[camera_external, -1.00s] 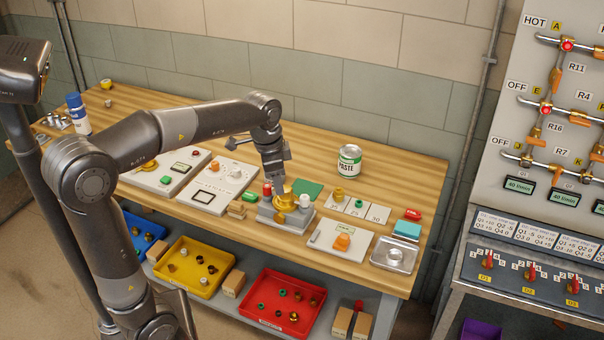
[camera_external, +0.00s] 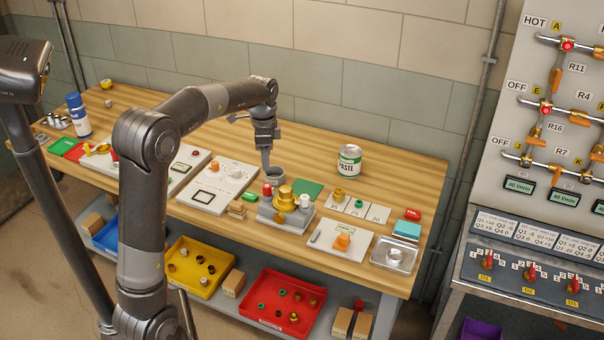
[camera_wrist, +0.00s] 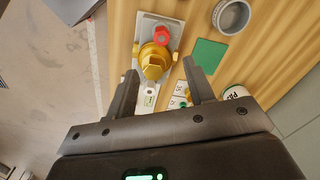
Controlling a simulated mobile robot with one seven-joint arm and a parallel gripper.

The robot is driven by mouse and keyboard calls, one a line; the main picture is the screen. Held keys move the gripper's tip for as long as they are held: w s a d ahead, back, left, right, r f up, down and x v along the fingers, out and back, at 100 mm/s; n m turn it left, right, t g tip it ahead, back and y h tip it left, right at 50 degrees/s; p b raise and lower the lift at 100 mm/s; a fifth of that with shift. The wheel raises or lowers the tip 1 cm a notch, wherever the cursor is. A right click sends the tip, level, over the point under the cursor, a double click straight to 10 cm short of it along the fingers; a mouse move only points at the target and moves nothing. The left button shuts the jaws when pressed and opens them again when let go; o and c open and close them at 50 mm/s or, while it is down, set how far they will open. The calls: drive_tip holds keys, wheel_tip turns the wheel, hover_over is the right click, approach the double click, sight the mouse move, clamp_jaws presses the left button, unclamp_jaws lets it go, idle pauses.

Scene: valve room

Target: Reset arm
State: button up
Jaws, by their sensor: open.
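My gripper (camera_external: 267,158) is above the wooden workbench (camera_external: 330,140), behind the brass fitting (camera_external: 285,197) on its grey block. In the wrist view my gripper (camera_wrist: 160,90) has its two fingers apart with nothing held between them. The brass fitting (camera_wrist: 154,62) shows beyond the fingertips, with a red part (camera_wrist: 161,36) near it. My arm rises from the left and bends down over the bench.
A paste can (camera_external: 349,161), a green mat (camera_external: 308,189) and a grey cup (camera_external: 274,175) stand near the gripper. Yellow (camera_external: 193,268) and red (camera_external: 282,301) trays sit below. A valve panel (camera_external: 560,110) is at right. The bench's back right is clear.

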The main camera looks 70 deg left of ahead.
sight(267, 185)
drive_tip(key=f, duration=1)
drive_tip(key=shift+a+f, duration=0.2)
drive_tip(key=shift+a, duration=0.05)
drive_tip(key=shift+f, duration=0.25)
drive_tip(key=n, duration=0.4)
drive_tip(key=shift+n, duration=0.4)
drive_tip(key=n, duration=0.3)
drive_tip(key=s+d+r+m+t, duration=0.1)
drive_tip(key=d+r, duration=0.5)
drive_tip(key=d, duration=0.3)
drive_tip(key=s+d+r+m+t, duration=0.1)
drive_tip(key=d+r, duration=0.4)
drive_tip(key=d, duration=0.5)
drive_tip(key=s+d+r+m+t, duration=0.1)
drive_tip(key=s+d+m+t, duration=0.1)
drive_tip(key=s+d, duration=1.2)
drive_tip(key=d+t, duration=0.1)
drive_tip(key=d, duration=0.2)
drive_tip(key=shift+d+r, duration=0.2)
drive_tip(key=shift+d, duration=0.05)
